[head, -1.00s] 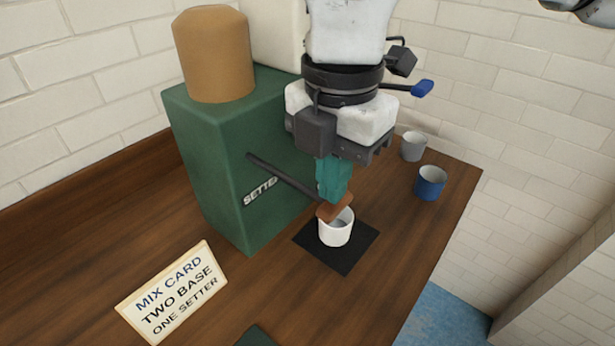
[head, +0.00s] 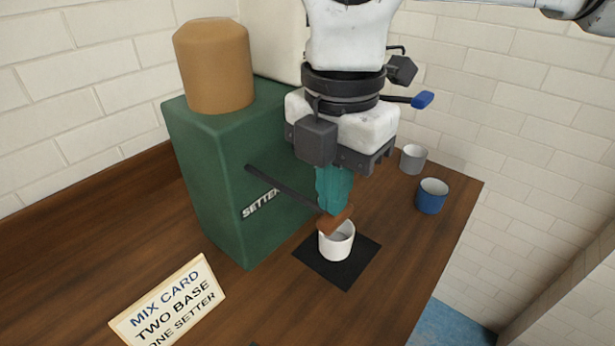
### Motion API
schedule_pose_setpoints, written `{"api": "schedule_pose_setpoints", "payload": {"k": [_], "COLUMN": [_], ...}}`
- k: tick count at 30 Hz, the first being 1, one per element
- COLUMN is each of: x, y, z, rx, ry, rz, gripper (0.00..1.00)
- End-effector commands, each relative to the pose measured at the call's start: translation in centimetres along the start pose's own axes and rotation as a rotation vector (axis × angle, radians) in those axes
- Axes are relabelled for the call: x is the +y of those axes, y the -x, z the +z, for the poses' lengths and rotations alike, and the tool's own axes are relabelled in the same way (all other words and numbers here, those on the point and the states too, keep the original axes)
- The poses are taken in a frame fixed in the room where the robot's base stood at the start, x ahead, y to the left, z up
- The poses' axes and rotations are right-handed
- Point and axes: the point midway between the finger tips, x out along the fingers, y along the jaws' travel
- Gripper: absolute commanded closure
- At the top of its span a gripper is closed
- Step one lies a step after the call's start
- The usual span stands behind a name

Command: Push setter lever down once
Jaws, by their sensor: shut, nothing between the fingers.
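The setter lever is a dark rod (head: 285,191) coming out of the green machine (head: 225,185) marked SETTER. It slopes down toward the right and ends in an orange-brown handle (head: 337,220). My gripper (head: 332,203) has teal fingers, is shut and empty, and points down right at the top of the handle. I cannot tell whether the fingertips touch it. A white cup (head: 338,246) stands on a black mat (head: 347,276) below the handle, and the handle covers part of its rim in this view.
A mix card (head: 175,308) reading TWO BASE, ONE SETTER stands at the front left. A blue cup (head: 432,197) and a grey cup (head: 413,159) stand at the right. A blue-tipped lever (head: 422,100) shows behind my wrist. A brown cylinder (head: 215,65) tops the machine.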

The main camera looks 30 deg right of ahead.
Motion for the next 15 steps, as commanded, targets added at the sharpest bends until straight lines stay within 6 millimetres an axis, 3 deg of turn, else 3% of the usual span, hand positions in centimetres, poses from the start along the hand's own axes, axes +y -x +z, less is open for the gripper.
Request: {"api": "schedule_pose_setpoints", "payload": {"k": [15], "x": [0.0], "y": [4.0], "z": [0.1], "rx": [-0.002], "ry": [-0.002], "rz": [0.0], "gripper": [1.0]}}
